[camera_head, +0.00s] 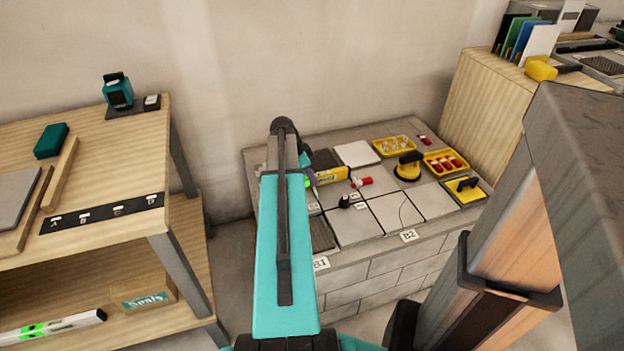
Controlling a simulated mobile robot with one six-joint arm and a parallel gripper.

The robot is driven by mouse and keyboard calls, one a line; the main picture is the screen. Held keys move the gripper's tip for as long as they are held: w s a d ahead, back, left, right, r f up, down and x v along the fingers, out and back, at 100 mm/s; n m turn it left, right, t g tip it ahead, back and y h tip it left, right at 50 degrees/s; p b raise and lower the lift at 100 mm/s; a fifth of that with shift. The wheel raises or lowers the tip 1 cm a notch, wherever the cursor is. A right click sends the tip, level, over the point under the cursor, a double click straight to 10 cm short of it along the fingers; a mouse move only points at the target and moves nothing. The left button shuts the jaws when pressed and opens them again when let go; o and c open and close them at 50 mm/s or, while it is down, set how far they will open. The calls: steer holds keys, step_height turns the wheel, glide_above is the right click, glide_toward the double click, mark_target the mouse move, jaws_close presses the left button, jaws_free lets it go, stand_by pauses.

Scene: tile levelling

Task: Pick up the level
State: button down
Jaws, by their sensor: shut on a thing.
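My gripper (312,179) is mostly hidden behind my teal arm over the tiled block. Only a small part of it shows at the arm's right edge. It is shut on what looks like the level (333,175), a yellow bar with a teal mark. A bright green patch shows beside the fingers. The bar's left part is hidden by the arm. Whether it touches the surface beneath cannot be told. A separate long white bar with green windows (50,328) lies on the lower shelf at left.
The tiled block (375,262) holds a yellow-black suction cup (408,167), yellow trays (446,162), a trowel-like tool (466,186), red-white pieces (362,182) and a pale tile (356,153). A wooden bench (110,235) stands left; a wooden cabinet (480,115) stands right.

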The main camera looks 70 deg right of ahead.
step_height(320, 180, up, 9)
steer(key=shift+r+p, duration=0.15)
steer(key=shift+p, duration=0.55)
stand_by(0.3)
